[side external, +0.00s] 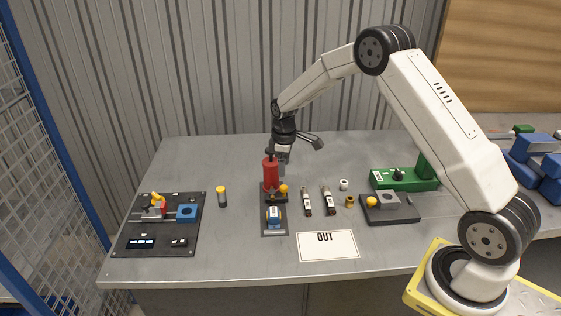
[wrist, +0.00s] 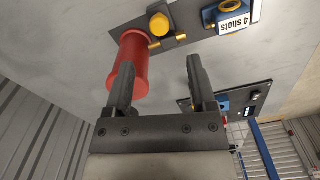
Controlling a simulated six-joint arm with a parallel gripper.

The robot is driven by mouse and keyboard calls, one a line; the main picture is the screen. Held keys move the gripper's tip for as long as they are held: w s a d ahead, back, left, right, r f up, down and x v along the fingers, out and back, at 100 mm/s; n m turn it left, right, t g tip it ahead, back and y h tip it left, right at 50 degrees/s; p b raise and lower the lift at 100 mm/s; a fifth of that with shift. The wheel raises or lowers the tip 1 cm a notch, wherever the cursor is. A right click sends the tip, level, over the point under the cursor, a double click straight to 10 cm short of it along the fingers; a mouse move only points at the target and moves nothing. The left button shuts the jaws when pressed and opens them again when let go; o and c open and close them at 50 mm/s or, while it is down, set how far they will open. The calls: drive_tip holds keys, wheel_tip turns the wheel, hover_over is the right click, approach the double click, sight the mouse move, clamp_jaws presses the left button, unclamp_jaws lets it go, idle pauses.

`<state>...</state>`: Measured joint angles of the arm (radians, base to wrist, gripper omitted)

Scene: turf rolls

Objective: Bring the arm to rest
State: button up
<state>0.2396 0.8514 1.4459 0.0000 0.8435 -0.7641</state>
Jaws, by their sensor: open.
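My arm reaches over the grey table from the right. My gripper (side external: 283,161) points down beside a red cylinder (side external: 270,172) that stands upright on a small dark base with a yellow knob. In the wrist view my gripper (wrist: 158,72) is open with nothing visible between its fingers. There the red cylinder (wrist: 133,56) shows behind the left finger, which hides part of it. I cannot tell whether they touch.
A blue block labelled "4 shots" (wrist: 239,17) is near the cylinder. A black panel (side external: 160,240), a yellow-topped cylinder (side external: 222,198), two dark-and-white tubes (side external: 327,203), an "OUT" card (side external: 328,246) and a green fixture (side external: 390,180) occupy the table. The table's back left is clear.

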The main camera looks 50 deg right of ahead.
drive_tip(key=shift+s+a+r, duration=0.3)
drive_tip(key=s+a+r+m+t, duration=0.1)
drive_tip(key=s+a+r+m, duration=0.1)
drive_tip(key=s+a, duration=0.2)
drive_tip(key=s+a+r+m, duration=0.2)
drive_tip(key=s+a, duration=0.2)
drive_tip(key=s, duration=0.7)
drive_tip(key=s+a+r+m+t, duration=0.1)
drive_tip(key=s+a, duration=0.3)
drive_tip(key=s, duration=0.4)
drive_tip(key=shift+r+m+t, duration=0.3)
drive_tip(key=shift+r+m, duration=0.2)
drive_tip(key=shift+r, duration=0.15)
